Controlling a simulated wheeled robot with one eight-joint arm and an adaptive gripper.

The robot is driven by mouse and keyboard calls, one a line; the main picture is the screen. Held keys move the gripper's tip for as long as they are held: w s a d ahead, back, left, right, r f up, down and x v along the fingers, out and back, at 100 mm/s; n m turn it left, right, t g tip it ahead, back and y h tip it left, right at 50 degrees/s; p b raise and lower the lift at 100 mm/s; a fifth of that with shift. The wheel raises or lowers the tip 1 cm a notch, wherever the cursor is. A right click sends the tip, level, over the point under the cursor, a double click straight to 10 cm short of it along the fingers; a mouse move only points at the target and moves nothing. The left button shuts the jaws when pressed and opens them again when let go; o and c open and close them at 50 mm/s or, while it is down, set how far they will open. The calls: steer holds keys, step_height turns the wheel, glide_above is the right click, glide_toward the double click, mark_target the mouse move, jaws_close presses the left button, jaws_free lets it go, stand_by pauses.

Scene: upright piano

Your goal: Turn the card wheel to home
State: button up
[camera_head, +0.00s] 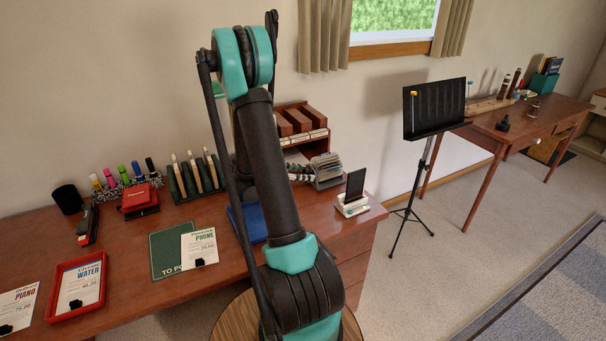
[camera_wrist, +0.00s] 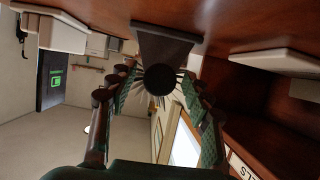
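The card wheel (camera_head: 328,170) stands near the right end of the piano-side desk, a fan of pale cards on a dark base. In the wrist view, which is upside down, the card wheel's dark round knob (camera_wrist: 160,79) faces me, with cards fanned behind it and its base above. My gripper (camera_wrist: 157,88) is open. Its two dark-green fingers lie on either side of the knob, with gaps visible between; I cannot tell how deep they reach. In the head view my gripper (camera_head: 301,174) shows just left of the wheel, and my arm hides part of it.
A wooden organizer (camera_head: 303,128) stands behind the wheel. A phone on a white stand (camera_head: 354,190) is close in front to the right. A blue book (camera_head: 248,222) lies left, partly behind my arm. A music stand (camera_head: 435,110) stands beyond the desk's right end.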

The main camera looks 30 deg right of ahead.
steer(key=c, duration=1)
steer(key=shift+o, duration=0.2)
steer(key=n+g, duration=0.1)
steer(key=n, duration=0.1)
steer(key=shift+w+n+g, duration=0.1)
steer(key=shift+n+g, duration=0.2)
steer(key=shift+g, duration=0.1)
steer(key=n+g, duration=0.2)
steer(key=shift+n, duration=0.3)
steer(key=n+g+h, duration=0.1)
steer(key=n, duration=0.2)
steer(key=shift+w+f+g, duration=0.1)
steer(key=shift+f+g, duration=0.05)
steer(key=shift+g, duration=0.15)
steer(key=shift+n+g+h, duration=0.5)
steer(key=shift+n, duration=1)
